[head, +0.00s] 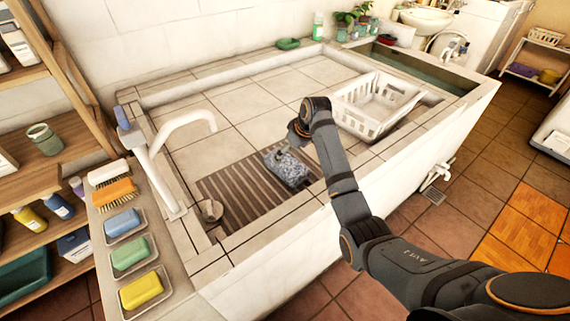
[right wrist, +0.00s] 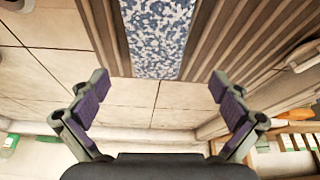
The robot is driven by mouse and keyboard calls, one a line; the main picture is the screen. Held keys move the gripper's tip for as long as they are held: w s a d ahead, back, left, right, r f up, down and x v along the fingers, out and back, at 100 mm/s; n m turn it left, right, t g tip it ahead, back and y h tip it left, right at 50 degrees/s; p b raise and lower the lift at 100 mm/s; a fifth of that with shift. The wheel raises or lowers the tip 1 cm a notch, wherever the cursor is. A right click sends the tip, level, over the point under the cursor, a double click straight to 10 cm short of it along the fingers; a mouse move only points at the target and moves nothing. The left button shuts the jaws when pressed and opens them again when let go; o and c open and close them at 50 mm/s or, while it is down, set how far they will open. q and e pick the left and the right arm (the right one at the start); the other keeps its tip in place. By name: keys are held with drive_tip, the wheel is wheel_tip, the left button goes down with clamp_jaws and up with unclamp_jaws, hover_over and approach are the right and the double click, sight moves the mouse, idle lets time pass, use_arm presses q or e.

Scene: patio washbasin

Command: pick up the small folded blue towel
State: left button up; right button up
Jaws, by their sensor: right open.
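The small folded blue towel (head: 287,168), blue and white mottled, lies on the brown striped mat (head: 232,190) in the basin. In the right wrist view the towel (right wrist: 157,38) shows as a long strip at the top middle, its near end just beyond my fingertips. My right gripper (right wrist: 160,82) is open and empty, with its purple-padded fingers spread wider than the towel. In the head view my right gripper (head: 288,146) hangs close by the towel's far side, partly hidden by my arm. My left gripper is not in view.
A white basket (head: 375,104) stands in the basin to the right of my arm. A white faucet (head: 165,150) rises at the left. Brushes (head: 113,192) and a blue (head: 122,223), a green (head: 131,254) and a yellow soap (head: 141,290) line the left ledge. Bare tiles lie behind the mat.

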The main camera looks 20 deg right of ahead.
sight(287, 163)
drive_tip(key=x, duration=0.3)
drive_tip(key=shift+s, duration=0.15)
drive_tip(key=x, duration=0.2)
drive_tip(key=shift+d+f, duration=0.2)
drive_tip(key=shift+f, duration=0.2)
drive_tip(key=x, duration=0.2)
drive_tip(key=shift+w+d+f, duration=0.1)
drive_tip(key=shift+w+f, duration=0.15)
drive_tip(key=shift+f, duration=0.1)
drive_tip(key=shift+w+f, duration=0.15)
drive_tip(key=shift+f, duration=0.15)
drive_tip(key=shift+c, duration=0.5)
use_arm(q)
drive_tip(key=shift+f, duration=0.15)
use_arm(e)
drive_tip(key=c, duration=1.2)
